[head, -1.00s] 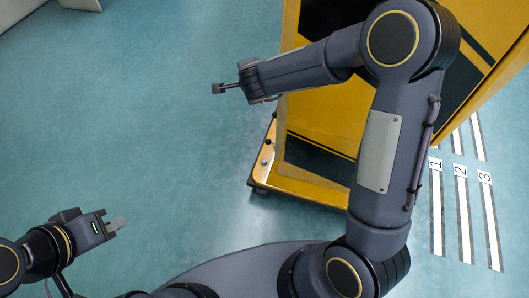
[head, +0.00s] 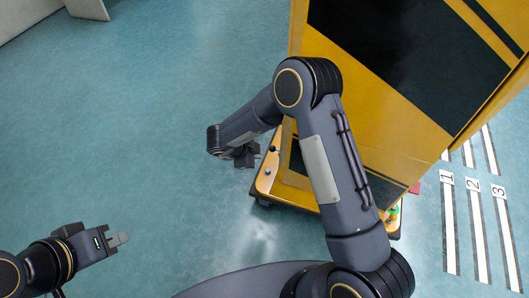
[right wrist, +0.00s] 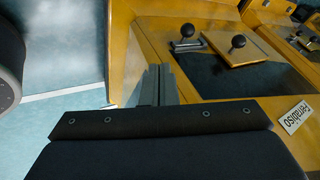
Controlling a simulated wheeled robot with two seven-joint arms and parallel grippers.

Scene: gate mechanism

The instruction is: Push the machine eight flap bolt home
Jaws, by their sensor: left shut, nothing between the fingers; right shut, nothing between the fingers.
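A yellow machine (head: 395,105) with black panels stands at the right in the head view. In the right wrist view, a small metal bolt with a black knob (right wrist: 187,31) sits on its yellow face. Beside it is a yellow flap (right wrist: 255,47) with another black knob (right wrist: 238,41). No number eight is readable. My right gripper (head: 254,154) is shut and empty, close to the machine's low front edge; its fingers (right wrist: 156,82) show left of and below the bolt, apart from it. My left gripper (head: 122,239) is shut and empty, far from the machine.
A low yellow ledge with knobs (head: 266,181) juts from the machine's base. A white label (right wrist: 297,117) is on the machine. Floor strips marked 1 (head: 447,178), 2 and 3 lie at the right. The blue floor (head: 130,130) at left is clear.

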